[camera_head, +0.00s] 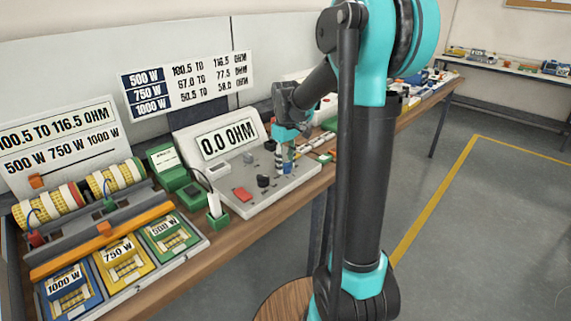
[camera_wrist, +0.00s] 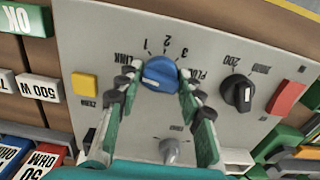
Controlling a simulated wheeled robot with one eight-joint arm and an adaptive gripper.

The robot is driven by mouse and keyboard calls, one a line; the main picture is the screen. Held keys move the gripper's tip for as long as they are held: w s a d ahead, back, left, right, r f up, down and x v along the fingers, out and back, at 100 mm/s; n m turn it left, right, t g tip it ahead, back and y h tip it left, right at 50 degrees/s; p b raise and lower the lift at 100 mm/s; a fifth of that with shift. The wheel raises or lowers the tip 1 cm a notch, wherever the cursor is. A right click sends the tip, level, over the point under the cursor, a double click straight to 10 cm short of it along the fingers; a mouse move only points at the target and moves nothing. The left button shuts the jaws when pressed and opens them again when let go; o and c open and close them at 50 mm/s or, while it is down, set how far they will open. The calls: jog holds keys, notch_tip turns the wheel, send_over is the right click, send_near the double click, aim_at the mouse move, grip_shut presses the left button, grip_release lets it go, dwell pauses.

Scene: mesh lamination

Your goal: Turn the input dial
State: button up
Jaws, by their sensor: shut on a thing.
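The blue dial (camera_wrist: 160,73) sits on the pale instrument panel, with the marks 1, 2 and 3 printed around it. Its white pointer line shows. My gripper (camera_wrist: 158,86) is shut on this dial, one dark-padded finger on each side. In the head view my gripper (camera_head: 284,155) reaches down to the panel (camera_head: 245,203) below the sloped display (camera_head: 226,137), which reads 0.0 OHM. The dial is largely hidden behind the fingers there.
A black range knob (camera_wrist: 237,92), a red button (camera_wrist: 286,97), a yellow button (camera_wrist: 85,84) and a grey toggle (camera_wrist: 172,150) surround the dial. Left of the panel stand green blocks (camera_head: 171,169) and a tray (camera_head: 190,252) of coloured wattage cards.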

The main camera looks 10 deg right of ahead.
aim_at(285, 163)
jog(key=shift+m, duration=0.3)
jog(key=m, duration=0.3)
jog(key=shift+m, duration=2)
jog(key=o, duration=1.1)
notch_tip(285, 163, up, 12)
